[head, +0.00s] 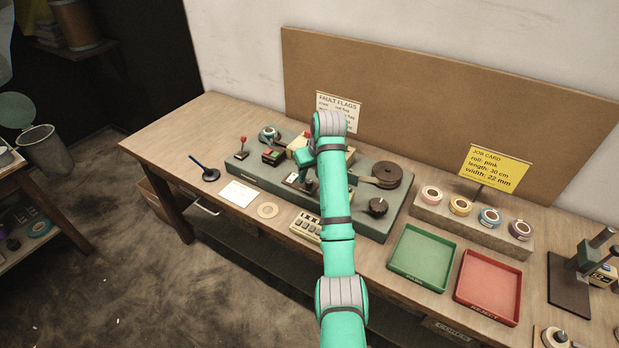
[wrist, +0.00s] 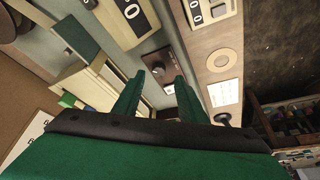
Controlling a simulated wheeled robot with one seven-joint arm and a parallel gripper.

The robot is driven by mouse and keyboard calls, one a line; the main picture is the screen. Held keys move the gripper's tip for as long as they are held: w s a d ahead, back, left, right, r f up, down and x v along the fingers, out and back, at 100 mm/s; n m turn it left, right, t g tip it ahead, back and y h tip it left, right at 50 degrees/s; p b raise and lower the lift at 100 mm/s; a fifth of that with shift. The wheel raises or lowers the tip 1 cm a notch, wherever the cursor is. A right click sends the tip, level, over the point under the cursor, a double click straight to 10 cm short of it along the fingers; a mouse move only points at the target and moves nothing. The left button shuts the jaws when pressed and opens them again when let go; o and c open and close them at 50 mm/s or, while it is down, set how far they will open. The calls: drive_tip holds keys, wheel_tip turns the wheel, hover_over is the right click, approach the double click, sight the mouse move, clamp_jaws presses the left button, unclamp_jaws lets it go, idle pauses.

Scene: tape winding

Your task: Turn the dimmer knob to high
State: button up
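A round black knob (head: 378,206) with a pale mark sits at the front right of the grey-green machine (head: 374,226); it looks like the dimmer knob, but no label on it is readable. My gripper (head: 304,160) is over the left-middle part of the machine, well to the left of this knob. In the wrist view, my gripper's two green fingers (wrist: 160,77) are apart with nothing held between them. Beyond their tips is a small dark panel (wrist: 158,65) on the machine, also in the head view (head: 299,184). The wrist view does not show the black knob.
A dark reel (head: 387,174) stands behind the knob. A cream counter box (head: 306,226) and a tape ring (head: 268,210) lie in front of the machine. Green (head: 394,268) and red (head: 514,294) trays are to the right. A red-tipped lever (head: 242,148) stands at the left.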

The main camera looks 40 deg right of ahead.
sight(309, 183)
drive_tip(key=shift+x, duration=1)
drive_tip(key=shift+s+d+f, duration=0.1)
drive_tip(key=shift+d+f, duration=0.2)
drive_tip(key=shift+f, duration=0.15)
drive_tip(key=shift+a, duration=0.1)
clamp_jaws()
